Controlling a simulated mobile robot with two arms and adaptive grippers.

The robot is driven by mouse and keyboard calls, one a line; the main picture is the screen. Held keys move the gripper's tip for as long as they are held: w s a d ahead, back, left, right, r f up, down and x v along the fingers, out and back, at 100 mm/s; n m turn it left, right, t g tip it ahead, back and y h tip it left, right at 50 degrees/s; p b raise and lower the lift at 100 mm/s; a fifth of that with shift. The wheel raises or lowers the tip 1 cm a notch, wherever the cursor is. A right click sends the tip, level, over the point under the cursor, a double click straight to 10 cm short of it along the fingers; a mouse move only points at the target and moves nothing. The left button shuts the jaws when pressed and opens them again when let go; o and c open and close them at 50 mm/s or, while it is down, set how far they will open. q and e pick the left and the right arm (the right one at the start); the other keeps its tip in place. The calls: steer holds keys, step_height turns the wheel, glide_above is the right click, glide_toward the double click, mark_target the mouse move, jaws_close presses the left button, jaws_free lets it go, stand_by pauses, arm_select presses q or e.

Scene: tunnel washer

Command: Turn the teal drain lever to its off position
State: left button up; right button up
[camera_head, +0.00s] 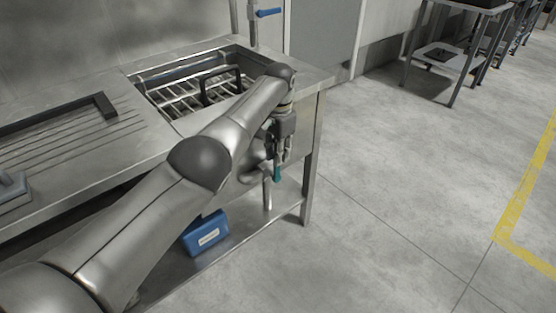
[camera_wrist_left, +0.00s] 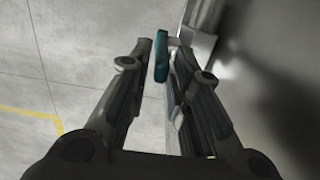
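The teal drain lever (camera_head: 277,173) hangs under the right end of the steel sink unit, close to its front. In the left wrist view the lever (camera_wrist_left: 161,58) lies between the two fingers, with a narrow gap to each side. My left gripper (camera_head: 279,153) points down at the front of the sink, at the lever; its fingers (camera_wrist_left: 163,55) are part open, and I see no clear contact. The lever's pivot and valve are mostly hidden behind my gripper. My right gripper is not in view.
The sink basin with a wire rack (camera_head: 190,97) is behind my left arm. A blue box (camera_head: 206,234) stands on the lower shelf (camera_head: 252,218). A table leg (camera_head: 312,160) stands just right of the gripper.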

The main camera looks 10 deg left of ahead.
arm_select(q)
step_height(320, 180, up, 8)
steer(key=shift+w+r, duration=0.1)
steer(key=shift+r, duration=0.1)
stand_by(0.3)
